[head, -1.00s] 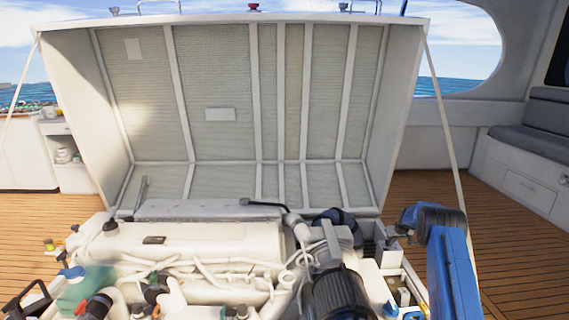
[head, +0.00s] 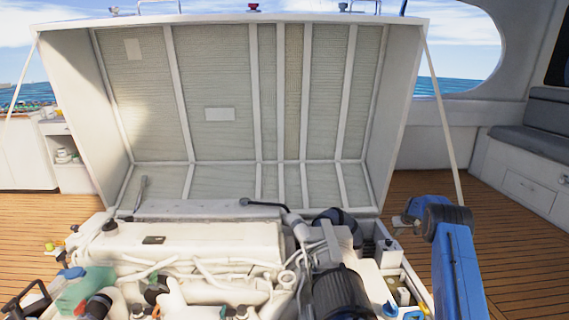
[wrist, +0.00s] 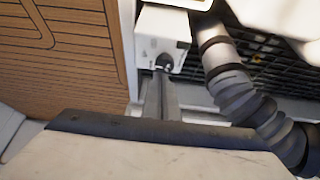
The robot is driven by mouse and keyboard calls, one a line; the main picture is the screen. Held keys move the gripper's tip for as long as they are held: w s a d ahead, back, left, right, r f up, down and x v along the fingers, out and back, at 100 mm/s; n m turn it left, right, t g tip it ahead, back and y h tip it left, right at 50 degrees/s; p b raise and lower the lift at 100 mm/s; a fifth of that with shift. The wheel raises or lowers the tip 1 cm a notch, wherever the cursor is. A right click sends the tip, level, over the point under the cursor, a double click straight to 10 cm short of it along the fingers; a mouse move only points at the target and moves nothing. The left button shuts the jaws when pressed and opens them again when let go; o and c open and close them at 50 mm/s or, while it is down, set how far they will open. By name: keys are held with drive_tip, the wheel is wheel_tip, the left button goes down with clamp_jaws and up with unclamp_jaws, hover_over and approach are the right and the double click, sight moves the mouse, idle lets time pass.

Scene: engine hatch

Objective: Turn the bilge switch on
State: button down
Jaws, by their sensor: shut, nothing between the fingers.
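A small white box (wrist: 163,36) with a dark round knob (wrist: 164,62) on its face is in the wrist view, top centre. It looks like the bilge switch box; its markings are too small to read. What looks like the same box (head: 389,256) stands at the right rear edge of the engine bay in the head view. My gripper (wrist: 160,84) is shut and empty, its tips pointing at the knob and overlapping its lower edge in the picture. I cannot tell whether they touch it. The knob's setting is unclear.
A ribbed grey hose (wrist: 238,90) runs close to the right of the box in the wrist view. The engine (head: 200,240) fills the bay, with the raised white hatch (head: 75,110) behind it. Wooden deck (head: 510,250) lies clear to the right.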

sight(389, 243)
drive_tip(key=shift+w+d+f, duration=0.1)
drive_tip(key=shift+d+f, duration=0.05)
drive_tip(key=shift+f, duration=1.55)
drive_tip(key=shift+d+f, duration=0.15)
drive_tip(key=shift+f, duration=1.5)
drive_tip(key=shift+w+a, duration=0.1)
